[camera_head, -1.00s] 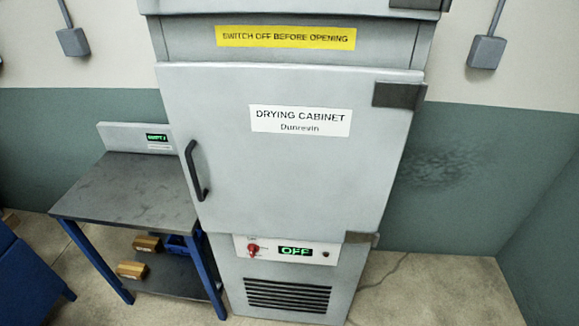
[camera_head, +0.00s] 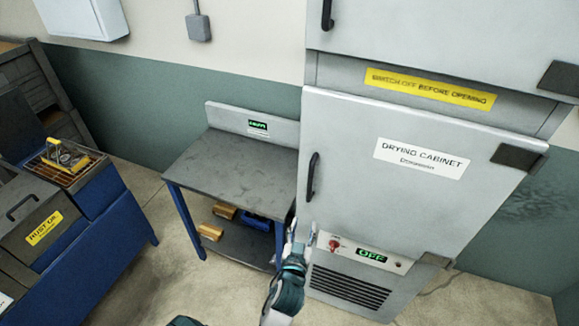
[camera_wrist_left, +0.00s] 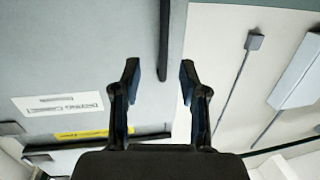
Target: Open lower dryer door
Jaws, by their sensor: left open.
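The lower drying cabinet door (camera_head: 385,205) is grey and closed, with a white "DRYING CABINET" label. Its black vertical handle (camera_head: 312,177) is on the door's left side. My left gripper (camera_head: 301,226) is in front of the cabinet, below the handle in the head view. In the left wrist view the open fingers (camera_wrist_left: 159,72) point towards the handle (camera_wrist_left: 164,40), which appears as a dark bar between and just beyond the fingertips. Nothing is between the fingers, and contact cannot be seen. The right gripper is not in view.
The control panel (camera_head: 360,255) below the door has a red knob and reads "OFF". A dark-topped bench (camera_head: 225,165) stands left of the cabinet, with small boxes on its lower shelf. A blue station (camera_head: 95,205) is at far left. Open floor lies in front.

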